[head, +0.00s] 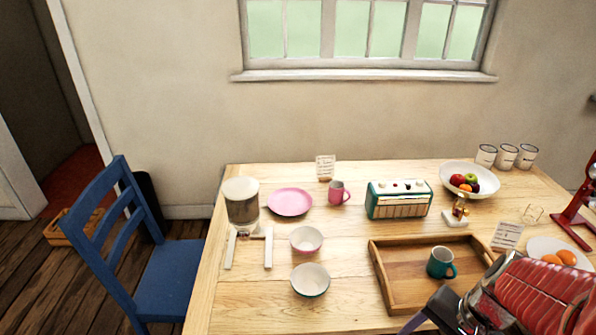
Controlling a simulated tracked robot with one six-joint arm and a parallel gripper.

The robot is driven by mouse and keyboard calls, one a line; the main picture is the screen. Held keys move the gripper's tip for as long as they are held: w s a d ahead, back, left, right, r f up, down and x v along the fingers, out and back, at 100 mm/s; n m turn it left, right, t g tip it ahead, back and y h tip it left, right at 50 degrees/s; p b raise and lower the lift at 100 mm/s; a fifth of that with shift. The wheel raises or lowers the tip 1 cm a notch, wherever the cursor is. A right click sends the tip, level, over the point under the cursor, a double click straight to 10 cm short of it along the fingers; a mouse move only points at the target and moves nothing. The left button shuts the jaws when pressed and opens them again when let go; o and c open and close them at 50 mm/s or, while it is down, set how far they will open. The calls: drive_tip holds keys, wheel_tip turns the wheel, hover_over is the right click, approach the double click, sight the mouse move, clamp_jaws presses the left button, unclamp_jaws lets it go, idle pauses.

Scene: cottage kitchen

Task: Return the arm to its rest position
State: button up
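My arm, with a red ribbed sleeve and a metal collar, reaches in from the lower right corner. My gripper (432,312) is at its dark grey end, low in the picture at the bottom edge. It is in front of the lower right part of the wooden tray (385,277) and hides part of it. The gripper is partly cut off by the frame, so I cannot tell whether its fingers are apart or closed. I see nothing clearly held in it. A teal mug (441,262) stands in the tray, just above the gripper in the picture.
The wooden table (240,305) holds two bowls (310,280), a pink plate (289,202), a pink mug (338,193), a radio (398,199), a fruit bowl (469,178), a jar (242,203) and a plate of oranges (540,245). A blue chair (165,278) stands left.

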drive_tip(key=w+a+r+n+t+h, duration=0.1)
drive_tip(key=a+r+n+t, duration=0.1)
drive_tip(key=a+r+n, duration=0.2)
drive_tip(key=w+a+r+n+t+h, duration=0.1)
drive_tip(key=a+r+n, duration=0.4)
drive_tip(key=r, duration=0.5)
drive_tip(key=shift+a+r+t+h, duration=0.15)
drive_tip(key=shift+a+t+h, duration=0.3)
drive_tip(key=shift+t, duration=0.25)
